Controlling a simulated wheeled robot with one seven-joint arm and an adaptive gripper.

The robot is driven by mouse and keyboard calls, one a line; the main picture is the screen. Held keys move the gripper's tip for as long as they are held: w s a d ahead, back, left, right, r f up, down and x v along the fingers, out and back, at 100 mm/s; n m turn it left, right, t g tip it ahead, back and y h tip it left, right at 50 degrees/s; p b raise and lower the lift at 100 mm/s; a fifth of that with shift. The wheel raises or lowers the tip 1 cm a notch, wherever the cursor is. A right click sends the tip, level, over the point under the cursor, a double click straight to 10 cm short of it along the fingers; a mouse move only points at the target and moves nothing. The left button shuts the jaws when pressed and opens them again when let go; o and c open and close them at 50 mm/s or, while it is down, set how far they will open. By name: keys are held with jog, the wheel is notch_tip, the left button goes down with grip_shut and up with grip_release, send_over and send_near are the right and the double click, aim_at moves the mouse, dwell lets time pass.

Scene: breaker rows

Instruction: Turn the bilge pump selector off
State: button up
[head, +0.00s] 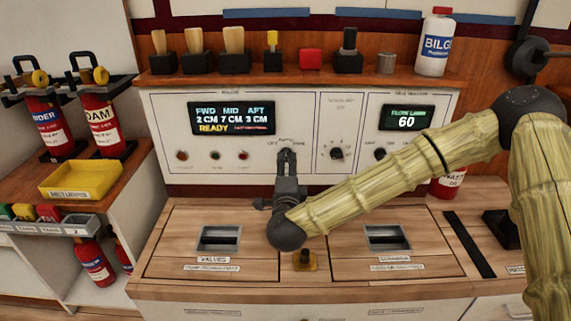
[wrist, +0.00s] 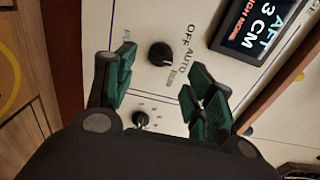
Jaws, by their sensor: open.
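The bilge pump selector (wrist: 160,54) is a round black knob on the white panel, shown in the wrist view beside printed words that read OFF and AUTO. I cannot tell for sure which mark it points at. My gripper (wrist: 162,88) is open, with its green-padded fingers on either side of the knob's line and nothing between them. The knob appears ahead of the fingertips, apart from them. In the head view my gripper (head: 287,160) is up in front of the panel and hides the selector.
A lit display (head: 231,118) reads FWD, MID, AFT and READY. A shelf (head: 280,79) with brushes and a BILGE bottle (head: 435,45) overhangs the panel. The wooden counter (head: 350,212) is below.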

aim_at(286, 158)
jog(key=shift+w+b, duration=0.65)
jog(key=shift+w, duration=1.95)
jog(key=c, duration=1)
